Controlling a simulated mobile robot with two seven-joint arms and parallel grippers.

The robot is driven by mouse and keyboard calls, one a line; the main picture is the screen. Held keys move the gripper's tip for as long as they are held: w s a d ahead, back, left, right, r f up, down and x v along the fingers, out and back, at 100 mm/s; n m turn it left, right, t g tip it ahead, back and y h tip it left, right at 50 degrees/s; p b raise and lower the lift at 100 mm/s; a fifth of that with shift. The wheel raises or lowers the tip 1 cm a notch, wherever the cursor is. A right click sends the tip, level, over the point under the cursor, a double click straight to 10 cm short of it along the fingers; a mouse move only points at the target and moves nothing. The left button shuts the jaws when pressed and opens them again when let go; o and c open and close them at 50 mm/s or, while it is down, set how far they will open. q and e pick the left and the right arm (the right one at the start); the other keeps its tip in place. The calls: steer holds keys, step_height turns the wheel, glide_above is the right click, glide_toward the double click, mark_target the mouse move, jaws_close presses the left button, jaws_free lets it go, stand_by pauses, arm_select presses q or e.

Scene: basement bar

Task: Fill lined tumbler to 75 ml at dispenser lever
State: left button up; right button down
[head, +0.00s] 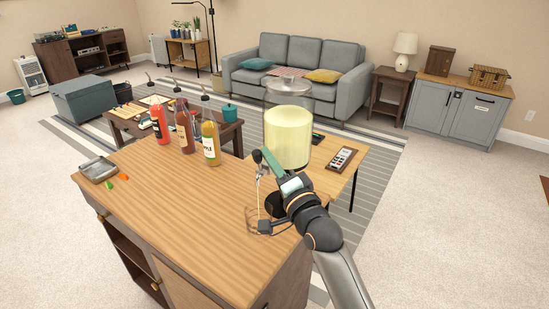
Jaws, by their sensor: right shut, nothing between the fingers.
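The dispenser (288,138) is a clear jar of pale yellow liquid with a glass lid, at the right end of the wooden bar counter. My right gripper (261,160) is shut and empty, at the lower left front of the jar. Its wrist and forearm cover the dispenser's base and much of the space below the jar. A thin pale part hangs just under the gripper; I cannot tell whether it is the lever. Thin dark outlines show low beside the wrist. I cannot make out the lined tumbler. My left gripper is out of view.
On the counter (185,215) stand a red bottle (159,123), a dark brown bottle (184,130) and an orange bottle (210,143). A small grey tray (97,170) sits at the left end, with small orange and green pieces beside it. The counter's front middle is clear.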

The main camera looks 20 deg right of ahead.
steer(key=n, duration=0.1)
steer(key=a+n+y+b, duration=0.1)
steer(key=n+t+b, duration=0.1)
steer(key=shift+s+a+f+n+y, duration=0.15)
steer(key=shift+s+f+n+y, duration=0.15)
steer(key=shift+s+f+n, duration=0.1)
steer(key=shift+s+a+n, duration=0.1)
steer(key=shift+n, duration=0.3)
steer(key=shift+y, duration=0.4)
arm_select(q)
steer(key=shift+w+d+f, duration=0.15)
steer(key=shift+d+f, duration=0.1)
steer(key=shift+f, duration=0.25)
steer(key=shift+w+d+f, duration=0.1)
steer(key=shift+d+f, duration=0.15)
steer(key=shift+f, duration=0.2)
